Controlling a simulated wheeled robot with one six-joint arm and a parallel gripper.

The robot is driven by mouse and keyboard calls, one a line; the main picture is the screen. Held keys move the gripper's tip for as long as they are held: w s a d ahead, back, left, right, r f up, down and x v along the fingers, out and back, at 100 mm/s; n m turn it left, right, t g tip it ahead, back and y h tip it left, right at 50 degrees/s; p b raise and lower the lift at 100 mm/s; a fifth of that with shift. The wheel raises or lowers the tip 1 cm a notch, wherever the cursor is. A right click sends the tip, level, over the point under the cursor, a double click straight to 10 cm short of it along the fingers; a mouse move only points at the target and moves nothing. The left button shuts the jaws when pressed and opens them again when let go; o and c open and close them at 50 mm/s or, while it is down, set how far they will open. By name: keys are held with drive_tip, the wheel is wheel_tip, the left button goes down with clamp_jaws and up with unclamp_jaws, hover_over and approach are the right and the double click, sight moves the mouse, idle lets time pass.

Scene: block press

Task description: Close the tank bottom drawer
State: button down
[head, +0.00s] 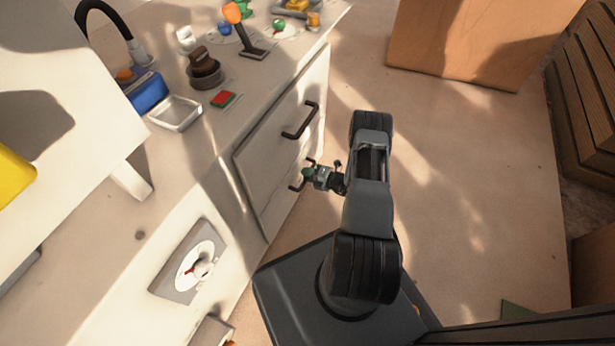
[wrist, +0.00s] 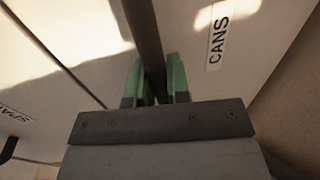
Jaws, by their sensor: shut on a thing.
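My gripper (head: 309,174) is at the lower dark handle (head: 294,187) on the front of the white cabinet. In the wrist view its green fingers (wrist: 160,85) are shut on the dark handle bar (wrist: 143,30), one finger on each side. The pale drawer front behind the bar (wrist: 185,45) carries a label reading "CANS" (wrist: 218,38). In the head view the upper drawer front (head: 265,148) has its own dark handle (head: 312,104). My arm stands to the right of the lower handle. I cannot tell how far the lower drawer stands out.
Another front in the wrist view has a partly hidden label beginning "SPA" (wrist: 15,114). The counter above holds a blue container (head: 148,92), a white tray (head: 175,113) and several small items. A cardboard box (head: 470,45) stands at the back. Floor right of my arm is clear.

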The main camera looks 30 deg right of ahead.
drive_tip(key=shift+w+a, duration=0.1)
drive_tip(key=shift+w, duration=0.1)
drive_tip(key=c, duration=1.3)
unclamp_jaws()
drive_tip(key=shift+a, duration=0.15)
drive_tip(key=shift+c, duration=0.2)
drive_tip(key=shift+o, duration=1.2)
drive_tip(key=shift+d, duration=0.2)
drive_tip(key=shift+s, duration=0.1)
drive_tip(key=p+v, duration=0.3)
drive_tip(key=v, duration=1)
drive_tip(key=shift+s+d+p, duration=0.2)
drive_tip(key=shift+s+p, duration=0.05)
drive_tip(key=shift+p, duration=0.15)
